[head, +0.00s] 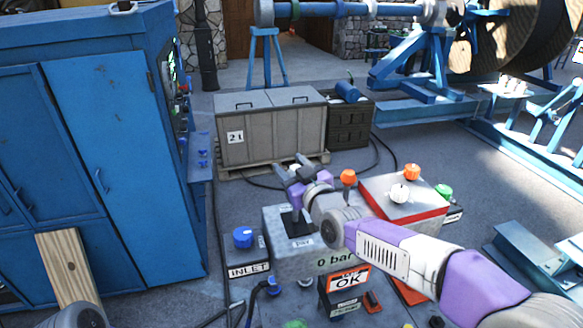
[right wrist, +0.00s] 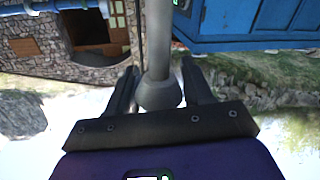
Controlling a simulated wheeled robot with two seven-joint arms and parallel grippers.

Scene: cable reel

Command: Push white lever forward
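My right arm reaches in from the lower right of the head view. Its gripper (head: 294,166) is above a grey control box (head: 284,262) with a dark slot plate (head: 297,224) on top. In the right wrist view a pale grey post with a wider knob-like end (right wrist: 160,92) stands between the two fingers (right wrist: 160,75). The fingers are spread, one on each side of it; whether either touches it I cannot tell. In the head view my gripper and wrist hide most of what rises from the slot. My left gripper is not in view.
A blue knob (head: 243,237) is left of the grey box. A blue cabinet (head: 130,170) fills the left; a grey crate (head: 270,130) stands behind.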

